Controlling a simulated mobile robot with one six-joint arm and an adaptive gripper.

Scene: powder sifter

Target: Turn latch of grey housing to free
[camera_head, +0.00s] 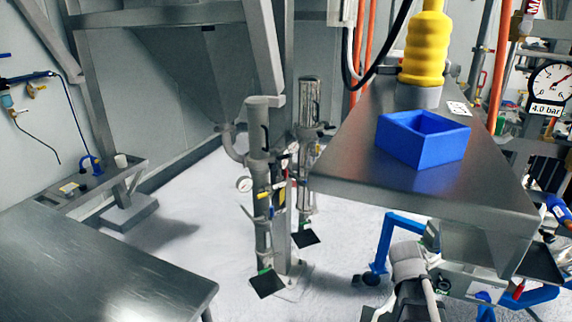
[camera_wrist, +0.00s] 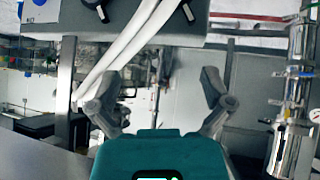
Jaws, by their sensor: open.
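A grey box-like housing (camera_wrist: 140,29) spans the top of the wrist view. Two dark handles with pale ends, a left one (camera_wrist: 97,9) and a right one (camera_wrist: 187,10), sit at its upper edge. I cannot tell which of them is the latch, or how it is set. In the wrist view my gripper (camera_wrist: 160,92) has its two grey fingers spread wide with nothing between them. It is apart from the housing in the picture. In the head view I cannot make out the latch or the gripper's fingers.
A steel bench (camera_head: 345,160) on the right carries a blue open box (camera_head: 420,150) and a yellow bellows (camera_head: 425,45). Another steel table (camera_head: 90,270) stands at the lower left. Upright pipes with valves (camera_head: 262,190) stand between them. Pale floor shows around the pipes.

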